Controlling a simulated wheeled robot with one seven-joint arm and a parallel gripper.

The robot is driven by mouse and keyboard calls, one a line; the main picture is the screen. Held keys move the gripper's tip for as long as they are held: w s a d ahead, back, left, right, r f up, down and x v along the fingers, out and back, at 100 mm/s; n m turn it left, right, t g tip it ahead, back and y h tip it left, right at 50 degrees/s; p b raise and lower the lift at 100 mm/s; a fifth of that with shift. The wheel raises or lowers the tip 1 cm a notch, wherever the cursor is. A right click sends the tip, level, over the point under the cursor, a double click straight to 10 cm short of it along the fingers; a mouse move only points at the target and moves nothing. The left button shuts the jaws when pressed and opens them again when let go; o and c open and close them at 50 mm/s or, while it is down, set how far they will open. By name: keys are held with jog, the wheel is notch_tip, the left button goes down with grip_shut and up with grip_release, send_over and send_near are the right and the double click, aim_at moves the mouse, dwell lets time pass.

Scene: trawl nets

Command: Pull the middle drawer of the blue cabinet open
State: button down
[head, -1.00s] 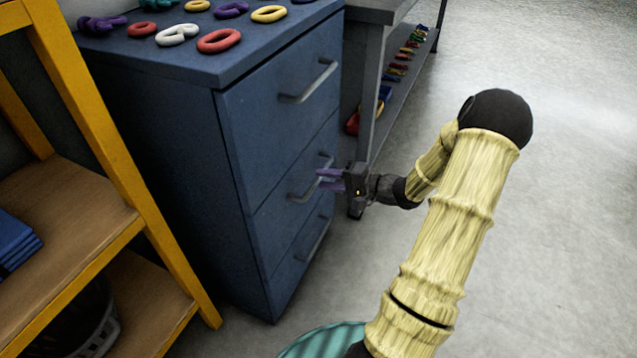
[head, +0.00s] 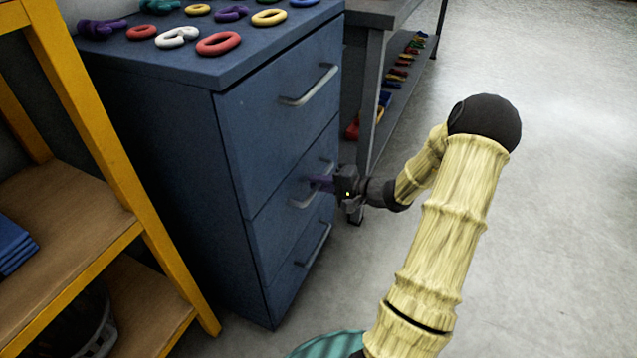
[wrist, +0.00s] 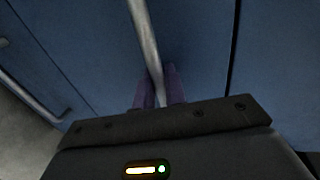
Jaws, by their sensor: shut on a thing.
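The blue cabinet (head: 165,130) stands left of centre in the head view, with three drawers, each with a grey bar handle. The middle drawer (head: 270,210) looks flush with the cabinet front. My gripper (head: 320,184) is at the middle drawer's handle (head: 303,201). In the wrist view the purple fingers (wrist: 159,90) lie on either side of the handle bar (wrist: 148,50), shut on it. The fingertips are partly hidden behind the bar and the gripper body.
Colored rings and shackles, such as a red ring (head: 219,43), lie on the cabinet top. A yellow-framed shelf (head: 100,120) stands close at left. A grey bench (head: 375,60) stands behind the cabinet. The floor (head: 560,200) at right is clear.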

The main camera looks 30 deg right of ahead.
jog(key=f+p+v, duration=0.2)
jog(key=v, duration=0.9)
jog(key=s+f+p+v, duration=0.1)
jog(key=f+p+v, duration=0.1)
jog(key=v, duration=1)
jog(key=shift+d+f+p, duration=0.35)
jog(key=shift+d+f, duration=0.05)
jog(key=shift+f, duration=0.1)
jog(key=c, duration=1.5)
grip_release()
jog(key=shift+c, duration=0.2)
jog(key=shift+s+r, duration=0.1)
jog(key=p+v, duration=0.5)
jog(key=v, duration=1.2)
jog(key=shift+s, duration=0.2)
jog(key=shift+d, duration=0.1)
